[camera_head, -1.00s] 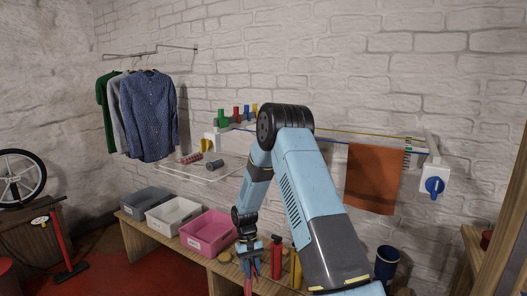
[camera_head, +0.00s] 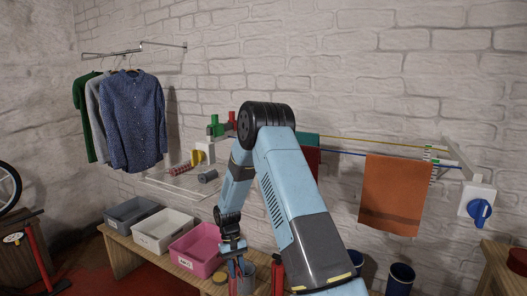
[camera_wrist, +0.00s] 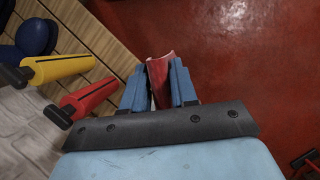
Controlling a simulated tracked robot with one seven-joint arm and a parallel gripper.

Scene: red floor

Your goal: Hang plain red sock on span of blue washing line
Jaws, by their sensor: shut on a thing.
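My gripper (camera_head: 233,258) is low over the wooden bench, its jaws shut on the red sock (camera_wrist: 158,72). In the wrist view, the sock shows as a red piece between the two blue fingers, with a pale edge; most of it is hidden. In the head view the gripper is small and the sock hard to make out. The blue washing line (camera_head: 340,153) runs along the wall to the right, higher than my gripper and apart from it. A yellow line (camera_head: 360,141) runs just above it. My arm hides the lines' left part.
An orange-brown towel (camera_head: 392,200) hangs on the lines' right part. Teal cloth (camera_head: 307,141) and dark red cloth (camera_head: 312,161) show beside my arm. A pink bin (camera_head: 196,250) and blue cup (camera_head: 400,277) stand below. Yellow (camera_wrist: 60,67) and red (camera_wrist: 92,97) bottle-like things lie left of my fingers.

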